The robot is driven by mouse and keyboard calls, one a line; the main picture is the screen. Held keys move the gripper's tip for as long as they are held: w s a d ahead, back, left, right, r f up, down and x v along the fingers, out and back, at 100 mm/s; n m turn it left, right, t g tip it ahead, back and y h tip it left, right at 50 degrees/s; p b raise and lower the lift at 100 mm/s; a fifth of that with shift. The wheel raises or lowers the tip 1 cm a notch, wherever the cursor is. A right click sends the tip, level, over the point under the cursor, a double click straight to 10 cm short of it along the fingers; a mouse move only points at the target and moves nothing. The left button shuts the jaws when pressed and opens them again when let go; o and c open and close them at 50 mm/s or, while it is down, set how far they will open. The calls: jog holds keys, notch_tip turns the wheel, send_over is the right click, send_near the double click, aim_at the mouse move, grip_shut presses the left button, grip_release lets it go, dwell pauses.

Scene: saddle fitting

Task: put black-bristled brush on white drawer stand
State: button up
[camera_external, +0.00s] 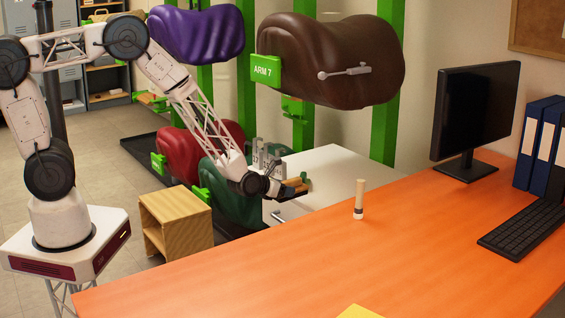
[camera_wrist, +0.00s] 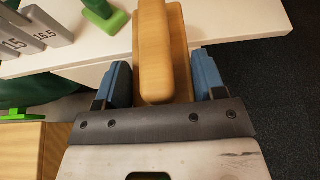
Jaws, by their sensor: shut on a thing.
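My gripper (camera_external: 290,189) is shut on a wooden-backed brush (camera_wrist: 153,50). In the wrist view the brush back lies between the two blue fingers, and its bristles are hidden beneath. In the external view the brush (camera_external: 296,182) shows small at the end of my arm, with a dark underside. The white drawer stand (camera_external: 335,165) is behind the orange desk. Its white top (camera_wrist: 225,20) is also in the wrist view, where the far part of the brush overlaps its edge. I cannot tell whether the brush touches the top.
Grey numbered blocks (camera_wrist: 40,28) and a green piece (camera_wrist: 105,15) stand on the white top, left of the brush. A light wooden cylinder (camera_external: 359,197) stands on the orange desk (camera_external: 300,265). A wooden box (camera_external: 176,220) is on the floor. Saddles hang on green posts behind.

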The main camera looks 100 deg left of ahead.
jog(key=shift+w+a+f, duration=0.2)
jog(key=shift+w+a, duration=1.25)
jog(key=shift+w, duration=0.6)
jog(key=shift+w+a+f, duration=0.25)
jog(key=shift+w+a, duration=1.25)
jog(key=shift+w, duration=0.5)
jog(key=shift+w+a+f, duration=0.2)
jog(key=shift+w+a, duration=1.25)
jog(key=shift+w, duration=0.6)
jog(key=shift+w+a+f, duration=0.1)
jog(key=shift+w+a, duration=0.15)
jog(key=shift+w, duration=0.15)
jog(key=shift+f, duration=1.7)
jog(key=shift+f, duration=0.15)
jog(key=o, duration=1.1)
